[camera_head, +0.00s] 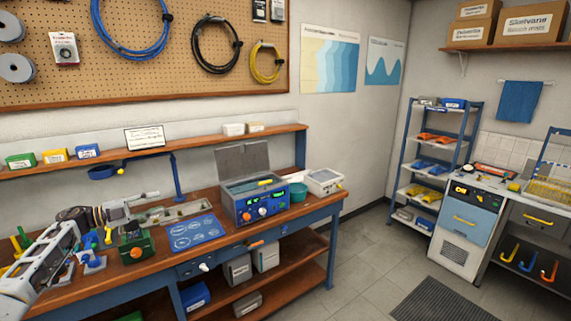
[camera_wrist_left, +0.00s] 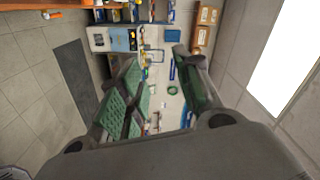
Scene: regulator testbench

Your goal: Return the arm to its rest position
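My left arm comes in from the lower left of the head view, low over the left end of the wooden workbench (camera_head: 222,236). Its left gripper (camera_head: 150,206) points to the right, above the bench top. In the left wrist view the left gripper (camera_wrist_left: 156,62) has its two green-padded fingers wide apart, with nothing between them. The background there is turned sideways and shows the floor, the cabinet and the far wall. My right arm and right gripper are not in view.
Near the left gripper are a green box with an orange knob (camera_head: 136,248), a blue mat (camera_head: 194,232) and a metal tray (camera_head: 182,212). A blue test unit (camera_head: 262,207) with its lid up stands farther right. The floor (camera_head: 370,255) right of the bench is mostly clear.

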